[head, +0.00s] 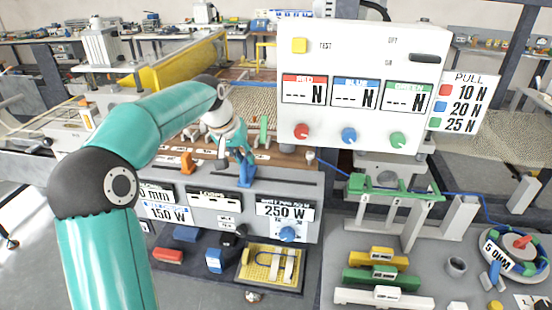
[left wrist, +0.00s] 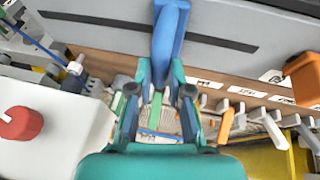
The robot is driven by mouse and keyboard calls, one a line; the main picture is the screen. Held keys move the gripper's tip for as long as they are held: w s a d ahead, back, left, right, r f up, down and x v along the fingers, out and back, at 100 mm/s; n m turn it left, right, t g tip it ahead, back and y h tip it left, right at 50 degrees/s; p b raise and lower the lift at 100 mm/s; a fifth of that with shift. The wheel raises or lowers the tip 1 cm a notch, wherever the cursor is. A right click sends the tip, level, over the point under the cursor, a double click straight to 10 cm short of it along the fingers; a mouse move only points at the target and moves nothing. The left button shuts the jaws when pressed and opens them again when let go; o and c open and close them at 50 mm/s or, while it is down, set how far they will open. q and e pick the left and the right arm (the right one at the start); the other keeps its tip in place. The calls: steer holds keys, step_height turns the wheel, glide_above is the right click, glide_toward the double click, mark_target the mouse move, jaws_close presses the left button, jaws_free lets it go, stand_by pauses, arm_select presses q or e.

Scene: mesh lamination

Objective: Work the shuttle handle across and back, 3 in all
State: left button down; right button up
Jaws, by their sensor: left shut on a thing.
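The blue shuttle handle (head: 246,177) stands at the back edge of the grey console, in front of the brown wooden strip. My left gripper (head: 240,157) reaches down over the strip and is shut on it. In the left wrist view the blue handle (left wrist: 168,38) runs up from between the teal fingers (left wrist: 160,85) across the grey console top. The fingers hide its near end. My right gripper shows in neither view.
An orange block (head: 186,162) and green posts stand along the strip. The display box (head: 362,60) with red, blue and green knobs rises at the right. A green bracket (head: 398,188) sits below it. Labelled panels (head: 285,212) face front.

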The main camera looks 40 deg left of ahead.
arm_select(q)
steer(key=s+a, duration=0.1)
steer(key=a, duration=0.1)
steer(key=s+a+p, duration=0.1)
steer(key=s+a, duration=0.1)
steer(key=a, duration=0.1)
steer(key=s+a, duration=0.1)
steer(key=a, duration=0.1)
steer(key=shift+s+a, duration=0.4)
steer(key=c, duration=1.1)
jaws_free()
steer(key=shift+s+a, duration=0.15)
steer(key=v, duration=1.2)
